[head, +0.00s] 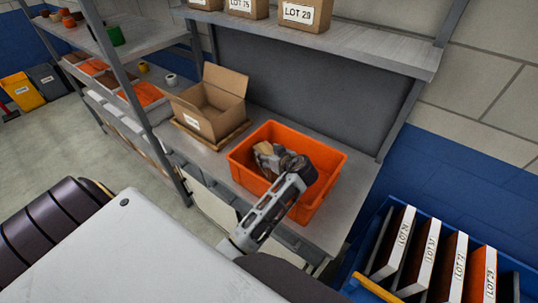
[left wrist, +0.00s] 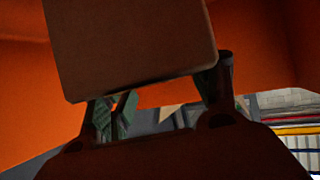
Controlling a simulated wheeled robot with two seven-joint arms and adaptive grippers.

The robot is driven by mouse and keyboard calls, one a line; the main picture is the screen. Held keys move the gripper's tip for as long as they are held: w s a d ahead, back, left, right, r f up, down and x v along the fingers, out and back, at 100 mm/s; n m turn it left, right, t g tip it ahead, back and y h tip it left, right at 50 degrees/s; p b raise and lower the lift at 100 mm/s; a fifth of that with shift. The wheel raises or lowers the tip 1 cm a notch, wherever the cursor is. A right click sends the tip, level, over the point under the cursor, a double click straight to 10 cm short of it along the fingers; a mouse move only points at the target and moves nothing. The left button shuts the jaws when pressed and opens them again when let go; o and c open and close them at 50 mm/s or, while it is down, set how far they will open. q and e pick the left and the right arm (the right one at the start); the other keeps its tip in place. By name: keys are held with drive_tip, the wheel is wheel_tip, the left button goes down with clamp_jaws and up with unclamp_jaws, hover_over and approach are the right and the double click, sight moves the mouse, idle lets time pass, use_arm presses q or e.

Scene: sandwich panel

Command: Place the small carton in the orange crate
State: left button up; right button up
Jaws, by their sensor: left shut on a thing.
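The orange crate (head: 333,180) stands on the grey bench, and its orange walls fill much of the left wrist view (left wrist: 30,90). My left gripper (head: 272,158) reaches into the crate's opening from the front. It is shut on the small brown carton (head: 264,148), which is partly hidden by the gripper. In the left wrist view the carton (left wrist: 130,45) sits between the fingers (left wrist: 165,105) with crate walls around it. Whether the carton touches the crate floor cannot be told. My right gripper is not in view.
An open cardboard box (head: 208,103) stands left of the crate on the bench. A shelf (head: 350,42) with lot-labelled boxes hangs above the bench. A blue bin (head: 520,268) with labelled upright panels is at the lower right. A strip of bench right of the crate is clear.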

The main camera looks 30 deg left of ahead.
use_arm(q)
drive_tip(key=o, duration=1.5)
drive_tip(key=shift+v, duration=3.75)
